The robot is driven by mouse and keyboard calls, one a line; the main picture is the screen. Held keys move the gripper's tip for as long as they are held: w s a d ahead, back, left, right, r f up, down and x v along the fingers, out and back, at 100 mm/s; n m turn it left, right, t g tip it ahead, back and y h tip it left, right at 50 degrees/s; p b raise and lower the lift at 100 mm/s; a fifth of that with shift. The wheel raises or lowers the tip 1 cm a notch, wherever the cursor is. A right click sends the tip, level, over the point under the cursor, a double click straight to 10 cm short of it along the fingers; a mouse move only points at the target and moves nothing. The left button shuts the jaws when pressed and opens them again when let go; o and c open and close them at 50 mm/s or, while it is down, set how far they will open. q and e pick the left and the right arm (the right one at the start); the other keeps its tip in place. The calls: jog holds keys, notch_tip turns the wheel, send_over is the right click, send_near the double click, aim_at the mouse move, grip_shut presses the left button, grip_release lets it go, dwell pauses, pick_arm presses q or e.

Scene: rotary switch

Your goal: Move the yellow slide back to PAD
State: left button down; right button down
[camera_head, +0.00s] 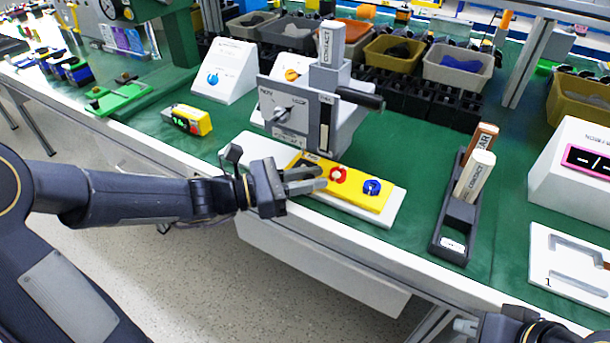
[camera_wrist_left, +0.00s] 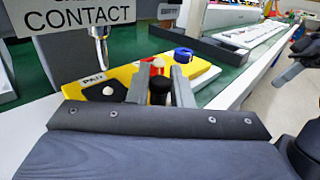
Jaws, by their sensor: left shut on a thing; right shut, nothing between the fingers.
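The yellow slide (camera_head: 356,193) lies on a long white base (camera_head: 392,217) at the table's front edge. It carries a red part (camera_head: 338,174) and a blue part (camera_head: 372,187). A PAD label (camera_wrist_left: 93,79) and a white dot on black show at its left end in the left wrist view. My left gripper (camera_head: 322,179) reaches in from the left. Its fingers are shut on a black knob (camera_wrist_left: 159,90) at the slide. The fingers hide part of the slide in the head view. My right gripper (camera_head: 466,327) is at the bottom right edge, shut and empty, mostly out of frame.
A grey press (camera_head: 312,115) with a CONTACT block and a black handle (camera_head: 360,98) stands right behind the slide. A dark holder (camera_head: 455,235) with upright blocks stands to the right. A small yellow device (camera_head: 188,119) lies behind left. Bare green table lies between slide and holder.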

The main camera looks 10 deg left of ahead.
pick_arm(q)
jog(key=c, duration=1.3)
grip_release()
jog(key=shift+s+d, duration=0.15)
jog(key=shift+d, duration=0.15)
jog(key=shift+c, duration=0.2)
jog(key=shift+a, duration=0.1)
jog(key=shift+a, duration=0.25)
jog(key=p+v, duration=0.1)
jog(key=v, duration=0.6)
jog(key=shift+p, duration=0.3)
jog(key=shift+s, duration=0.15)
